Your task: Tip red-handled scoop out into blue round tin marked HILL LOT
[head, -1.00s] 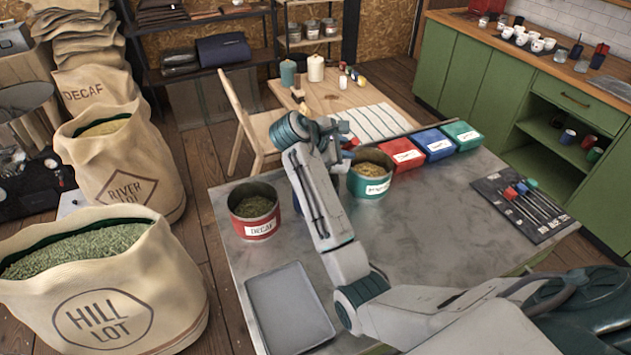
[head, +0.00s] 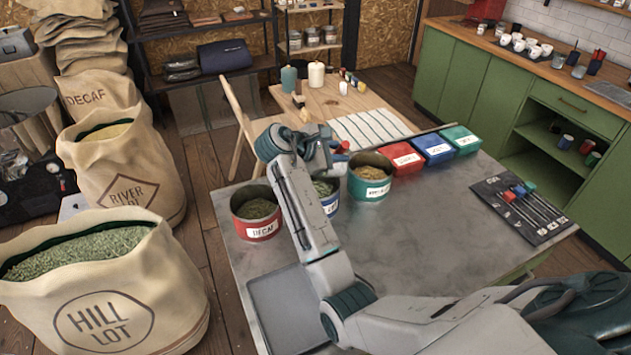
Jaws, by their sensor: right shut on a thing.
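The blue round tin (head: 333,209) stands on the grey table between the red and teal tins. My right arm covers its left part and most of its label. Greenish beans show inside it. My right gripper (head: 336,150) is over the far side of this tin, mostly hidden behind its own wrist. It is shut on the red-handled scoop, of which only a small red bit (head: 343,146) shows. The scoop's bowl and its tilt cannot be made out. My left gripper is not in view.
A red DECAF tin (head: 240,227) stands close on the left and a teal tin (head: 357,189) close on the right. Red (head: 402,160), blue (head: 434,149) and green (head: 463,140) boxes line the back edge. A grey tray (head: 262,318) lies in front. The table's middle right is clear.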

